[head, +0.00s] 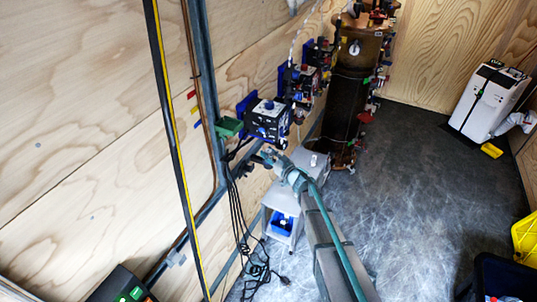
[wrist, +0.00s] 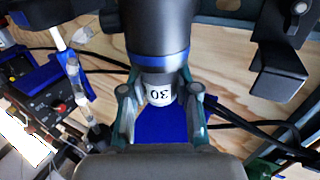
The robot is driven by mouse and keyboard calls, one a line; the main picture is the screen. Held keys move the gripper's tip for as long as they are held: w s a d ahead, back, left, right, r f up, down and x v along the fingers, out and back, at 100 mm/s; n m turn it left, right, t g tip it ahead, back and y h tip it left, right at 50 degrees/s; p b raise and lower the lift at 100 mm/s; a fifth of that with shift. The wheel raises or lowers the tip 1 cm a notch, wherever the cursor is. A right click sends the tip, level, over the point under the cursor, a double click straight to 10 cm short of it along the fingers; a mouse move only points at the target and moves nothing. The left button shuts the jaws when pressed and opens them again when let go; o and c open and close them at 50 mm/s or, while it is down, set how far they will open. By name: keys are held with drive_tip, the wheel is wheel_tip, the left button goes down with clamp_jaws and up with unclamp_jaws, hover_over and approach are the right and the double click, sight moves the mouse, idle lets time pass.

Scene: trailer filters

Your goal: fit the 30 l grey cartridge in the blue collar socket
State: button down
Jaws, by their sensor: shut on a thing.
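In the wrist view my gripper (wrist: 160,90) is shut on the grey cartridge (wrist: 160,96), whose pale label reads "30" upside down. Directly above it in the picture is a dark cylindrical socket with a blue collar (wrist: 158,62). The cartridge lines up with the collar and its far end meets or enters it; how deep it sits is hidden. In the head view my gripper (head: 269,157) is small, just below a dark box-shaped unit (head: 268,119) on the wall; the cartridge cannot be made out there.
Black cables (head: 240,230) hang beside the wall below the unit. A tall brown column (head: 352,95) stands behind. A black bracket (wrist: 278,72) is at right in the wrist view.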

drive_tip(key=shift+f, duration=0.35)
drive_tip(key=c, duration=0.8)
unclamp_jaws()
drive_tip(key=shift+o, duration=0.2)
drive_tip(key=shift+s, duration=0.1)
drive_tip(key=v, duration=1.2)
